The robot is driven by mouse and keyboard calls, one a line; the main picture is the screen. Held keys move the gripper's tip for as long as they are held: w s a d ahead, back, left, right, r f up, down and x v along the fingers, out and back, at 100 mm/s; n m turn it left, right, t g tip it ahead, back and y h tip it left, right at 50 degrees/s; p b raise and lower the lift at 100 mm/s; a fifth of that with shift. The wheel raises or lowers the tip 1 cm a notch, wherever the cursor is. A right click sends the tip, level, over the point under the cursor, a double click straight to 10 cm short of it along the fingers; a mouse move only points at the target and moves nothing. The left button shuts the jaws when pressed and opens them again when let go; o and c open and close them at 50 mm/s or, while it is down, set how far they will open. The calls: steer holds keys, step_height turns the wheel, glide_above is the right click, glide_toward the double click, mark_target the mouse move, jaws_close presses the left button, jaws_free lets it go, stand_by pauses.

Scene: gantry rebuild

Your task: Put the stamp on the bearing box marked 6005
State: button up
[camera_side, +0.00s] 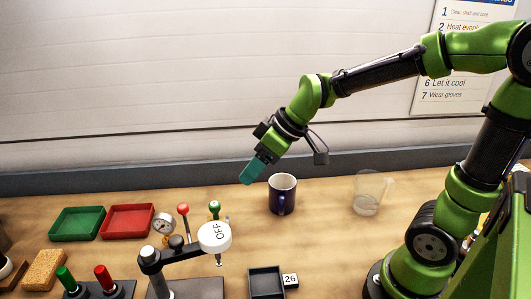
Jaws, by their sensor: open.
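My gripper (252,172), with teal fingers, hangs in the air above the back of the bench, up and left of the dark blue mug. It is open, and I see nothing held in it. I cannot make out a bearing box marked 6005 in this view. I cannot pick out the stamp for certain either.
The dark blue mug (282,195) and a clear cup (368,193) stand on the right. Green (77,223) and red (127,221) trays lie at left, near a sponge (44,269).

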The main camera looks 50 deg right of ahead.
steer(key=s+d+r+m+t+h, duration=0.1)
steer(key=s+d+r+m, duration=0.1)
steer(key=s+m, duration=0.6)
steer(key=s+r, duration=0.1)
steer(key=s, duration=0.2)
steer(key=shift+s+d+r, duration=0.15)
steer(key=shift+s+r, duration=0.15)
steer(key=shift+s, duration=0.05)
